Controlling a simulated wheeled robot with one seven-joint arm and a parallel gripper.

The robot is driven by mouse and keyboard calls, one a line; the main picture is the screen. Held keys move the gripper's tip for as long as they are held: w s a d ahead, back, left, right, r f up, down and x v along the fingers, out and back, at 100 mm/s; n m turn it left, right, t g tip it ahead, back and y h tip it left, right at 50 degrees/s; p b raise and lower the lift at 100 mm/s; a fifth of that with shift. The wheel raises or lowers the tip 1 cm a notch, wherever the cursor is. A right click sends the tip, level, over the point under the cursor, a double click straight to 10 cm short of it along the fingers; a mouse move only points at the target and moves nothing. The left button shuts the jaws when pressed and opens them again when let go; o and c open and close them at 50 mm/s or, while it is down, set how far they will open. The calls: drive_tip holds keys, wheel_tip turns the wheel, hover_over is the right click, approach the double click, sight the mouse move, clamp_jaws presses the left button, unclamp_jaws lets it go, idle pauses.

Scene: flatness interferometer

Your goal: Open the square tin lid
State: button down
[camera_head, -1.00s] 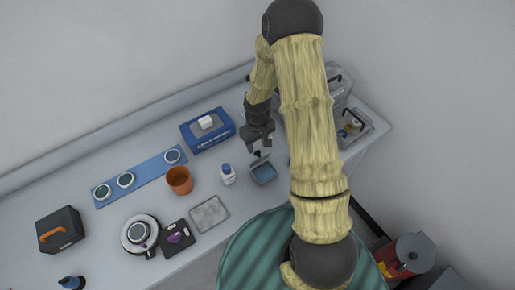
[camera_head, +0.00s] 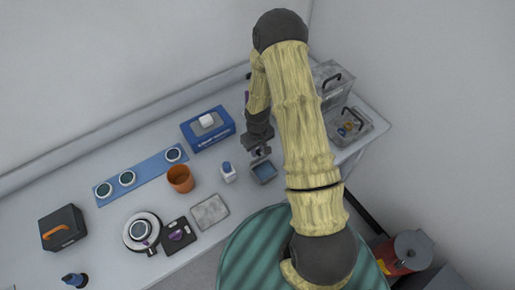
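A small square grey tin (camera_head: 263,171) with a blue-grey inner face stands on the bench, right of the white bottle. Its back edge is partly hidden by my gripper, and I cannot clearly make out the lid. My gripper (camera_head: 260,152) points down right at the back edge of the tin. Its two fingers look apart, with a small pale patch between them. Whether they touch the tin or lid is too small to tell.
A white bottle with blue cap (camera_head: 227,172) and an orange cup (camera_head: 181,179) stand left of the tin. A blue box (camera_head: 207,129) lies behind. A grey square plate (camera_head: 209,212) lies in front left.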

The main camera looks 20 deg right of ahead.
drive_tip(key=shift+w+a+f+b, duration=0.15)
drive_tip(key=shift+w+b, duration=0.2)
drive_tip(key=shift+b, duration=0.2)
drive_tip(key=shift+r, duration=0.2)
drive_tip(key=shift+w+a+f+b, duration=0.15)
drive_tip(key=shift+w+b, duration=0.25)
drive_tip(key=shift+w, duration=0.25)
drive_tip(key=c, duration=1.2)
unclamp_jaws()
drive_tip(key=shift+c, duration=0.2)
drive_tip(key=shift+s, duration=0.1)
